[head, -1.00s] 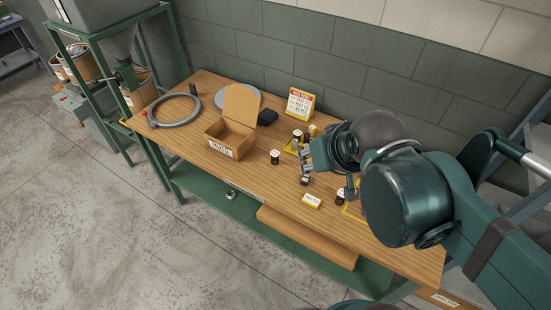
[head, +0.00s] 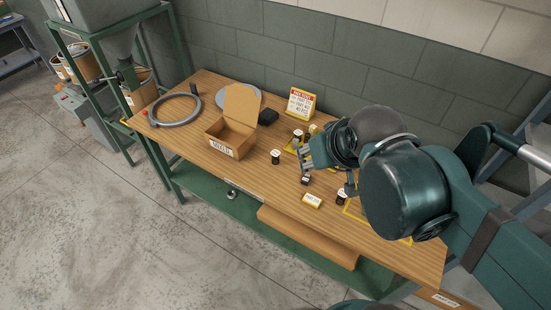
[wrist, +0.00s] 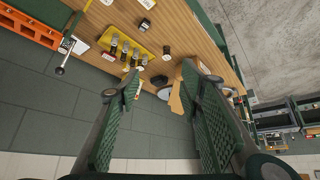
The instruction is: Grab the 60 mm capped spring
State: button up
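Several dark capped cylinders stand on the bench; I cannot tell which is the 60 mm spring. One (head: 275,157) stands alone right of the cardboard box, one (head: 298,136) is at the back near the sign, one (head: 305,180) is in front of my gripper, and one (head: 342,195) is at the right. In the wrist view, several stand in a row on a yellow-edged tray (wrist: 103,42), and single ones stand apart (wrist: 166,50) (wrist: 145,24). My gripper (wrist: 160,80) is open and empty, above the bench; in the head view its fingers (head: 328,170) are spread and partly cover the tray.
An open cardboard box (head: 231,138) stands left of the springs, with a grey ring (head: 178,121) beyond it. A black block (head: 268,117) and a red-topped sign (head: 301,102) are at the back near the wall. Bare bench lies front left.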

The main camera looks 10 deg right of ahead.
jog(key=w, duration=0.1)
jog(key=n+g+b, duration=0.4)
jog(key=n+g, duration=0.3)
jog(key=n, duration=1)
send_over(276, 153)
notch_tip(276, 153, down, 26)
jog(key=shift+s+r, duration=0.1)
jog(key=shift+r, duration=0.05)
jog(key=shift+f+n, duration=0.3)
jog(key=shift+f, duration=0.1)
jog(key=shift+f, duration=0.1)
jog(key=shift+f, duration=1.2)
jog(key=shift+f, duration=0.1)
